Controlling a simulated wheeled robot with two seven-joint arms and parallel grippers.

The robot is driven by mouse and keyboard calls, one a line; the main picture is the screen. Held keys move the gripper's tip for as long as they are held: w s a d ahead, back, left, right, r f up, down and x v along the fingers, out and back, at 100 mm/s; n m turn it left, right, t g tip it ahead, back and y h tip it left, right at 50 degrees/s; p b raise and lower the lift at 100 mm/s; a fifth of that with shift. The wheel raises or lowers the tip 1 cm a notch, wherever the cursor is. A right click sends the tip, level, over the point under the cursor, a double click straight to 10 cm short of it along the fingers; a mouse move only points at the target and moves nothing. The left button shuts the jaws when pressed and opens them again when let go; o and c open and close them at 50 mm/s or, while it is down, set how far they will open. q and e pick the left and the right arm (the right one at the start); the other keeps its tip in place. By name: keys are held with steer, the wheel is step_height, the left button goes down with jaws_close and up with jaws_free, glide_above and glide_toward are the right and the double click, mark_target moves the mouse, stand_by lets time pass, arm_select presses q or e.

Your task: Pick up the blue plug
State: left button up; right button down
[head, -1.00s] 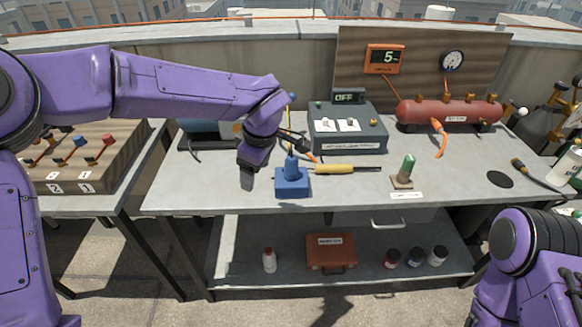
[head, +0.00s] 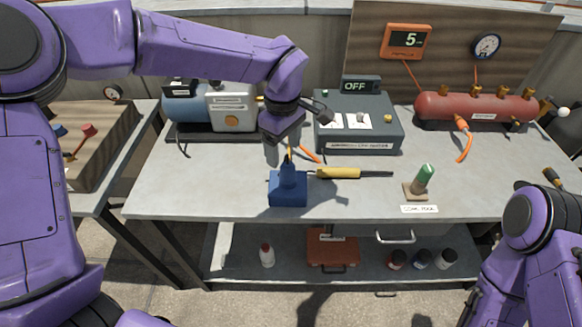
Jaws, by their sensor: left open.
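The blue plug (head: 288,174) stands upright in a square blue block (head: 288,194) near the front edge of the workbench. My left gripper (head: 295,133) is open and empty, above and behind the plug, apart from it. Its dark fingers are partly hidden by my own wrist. My right arm shows at the lower right edge; its gripper is out of the picture.
A green-topped piece (head: 423,178) stands at right.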

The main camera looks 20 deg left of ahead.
mark_target(286, 165)
arm_select(q)
steer(key=f, duration=0.3)
steer(key=f+p, duration=0.1)
steer(key=f, duration=0.3)
steer(key=shift+w+d, duration=0.15)
steer(key=shift+d, duration=0.05)
steer(key=c, duration=1.1)
